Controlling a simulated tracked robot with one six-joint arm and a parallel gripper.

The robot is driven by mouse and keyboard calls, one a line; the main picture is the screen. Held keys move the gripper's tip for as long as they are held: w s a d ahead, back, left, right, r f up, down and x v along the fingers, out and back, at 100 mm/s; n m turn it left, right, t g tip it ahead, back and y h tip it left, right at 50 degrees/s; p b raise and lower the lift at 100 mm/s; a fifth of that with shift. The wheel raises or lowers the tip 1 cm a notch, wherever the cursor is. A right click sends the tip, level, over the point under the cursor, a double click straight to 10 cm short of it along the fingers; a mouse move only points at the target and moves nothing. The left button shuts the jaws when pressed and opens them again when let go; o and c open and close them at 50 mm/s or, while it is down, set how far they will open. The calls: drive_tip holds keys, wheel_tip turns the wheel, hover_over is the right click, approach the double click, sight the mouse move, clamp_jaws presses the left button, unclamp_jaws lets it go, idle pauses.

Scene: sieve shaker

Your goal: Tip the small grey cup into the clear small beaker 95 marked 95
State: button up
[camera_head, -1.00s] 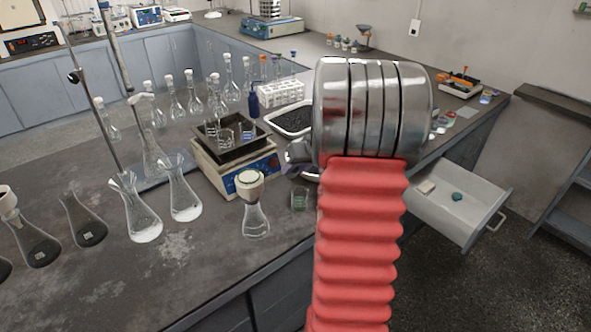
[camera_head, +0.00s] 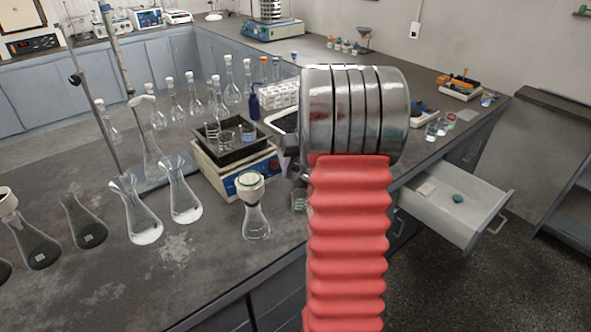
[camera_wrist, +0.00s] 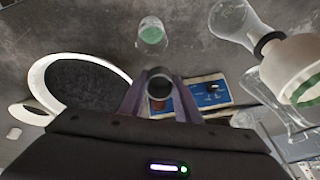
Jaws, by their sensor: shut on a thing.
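My gripper (camera_wrist: 160,96) is shut on the small grey cup (camera_wrist: 160,88), which sits between the two purple fingers in the wrist view. I look into its round dark mouth there; its contents are too dark to tell. In the head view my gripper (camera_head: 288,166) is mostly behind my wrist, and I cannot make out the cup. A clear small beaker (camera_wrist: 151,34) with green at its bottom stands on the bench, apart from the cup. It also shows in the head view (camera_head: 299,201), partly covered by my arm. I cannot read a 95 on it.
A stirred hotplate (camera_head: 245,180) with a black tray (camera_head: 215,152) of small beakers stands just left of my gripper. A flask with a funnel (camera_head: 254,215) stands left of the green-bottomed beaker. A white-rimmed dark tray (camera_wrist: 50,62) is nearby. An open drawer (camera_head: 440,215) is at right.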

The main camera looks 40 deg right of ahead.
drive_tip(key=shift+w+r+g, duration=0.1)
drive_tip(key=shift+r+g, duration=0.05)
drive_tip(key=shift+g, duration=0.25)
drive_tip(key=shift+r+g, duration=0.25)
drive_tip(key=shift+g, duration=1.15)
drive_tip(key=shift+r, duration=0.1)
drive_tip(key=shift+s, duration=0.2)
